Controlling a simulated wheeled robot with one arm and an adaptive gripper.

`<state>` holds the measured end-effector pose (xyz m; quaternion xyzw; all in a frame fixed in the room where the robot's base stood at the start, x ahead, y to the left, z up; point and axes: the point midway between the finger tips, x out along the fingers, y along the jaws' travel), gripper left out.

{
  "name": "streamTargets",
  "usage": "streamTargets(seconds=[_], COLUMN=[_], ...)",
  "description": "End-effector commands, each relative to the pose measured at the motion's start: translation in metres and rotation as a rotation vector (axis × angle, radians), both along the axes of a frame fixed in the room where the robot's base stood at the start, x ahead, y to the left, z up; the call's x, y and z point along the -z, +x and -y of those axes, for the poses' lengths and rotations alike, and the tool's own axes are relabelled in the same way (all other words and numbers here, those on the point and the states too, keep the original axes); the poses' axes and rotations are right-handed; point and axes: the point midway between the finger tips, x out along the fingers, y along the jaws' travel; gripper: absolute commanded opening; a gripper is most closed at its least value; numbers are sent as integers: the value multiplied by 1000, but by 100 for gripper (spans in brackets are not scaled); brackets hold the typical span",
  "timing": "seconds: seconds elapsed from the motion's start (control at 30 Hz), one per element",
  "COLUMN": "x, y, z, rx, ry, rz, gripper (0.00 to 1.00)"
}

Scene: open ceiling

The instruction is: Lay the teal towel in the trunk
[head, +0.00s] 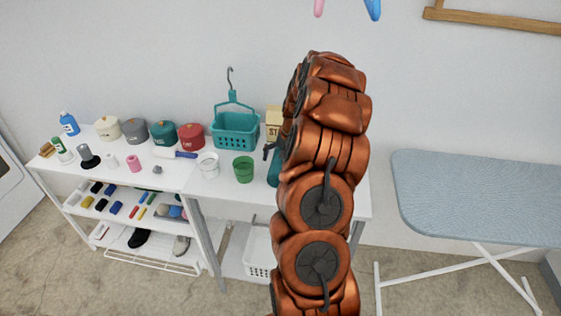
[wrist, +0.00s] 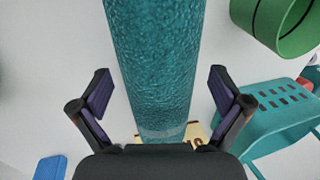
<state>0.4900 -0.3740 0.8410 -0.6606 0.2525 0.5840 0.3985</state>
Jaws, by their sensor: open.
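The teal towel (wrist: 155,60) looks like an upright roll with a rough weave. It fills the middle of the wrist view, with a paler band near its lower end in the picture. In the head view only a strip of the towel (head: 273,171) shows on the white table, the rest hidden behind my arm. My gripper (wrist: 160,80) is open, with one finger on each side of the towel and a visible gap on both sides. In the head view part of my gripper (head: 268,150) shows beside the towel. I see nothing clearly recognisable as a trunk.
A green cup (head: 243,169), white cup (head: 208,166) and teal basket (head: 236,131) stand left of the towel. A beige box (head: 273,115) is behind. Several lidded pots (head: 163,133) line the left table. An ironing board (head: 480,195) stands right, with open floor between.

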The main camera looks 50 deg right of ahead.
Motion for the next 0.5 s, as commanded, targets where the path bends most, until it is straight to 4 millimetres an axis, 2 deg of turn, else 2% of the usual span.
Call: streamTargets(seconds=[0.1,0.5], x=[0,0], y=[0,0], z=[0,0], rx=[0,0], ry=[0,-1], rz=[0,-1], gripper=[99,57])
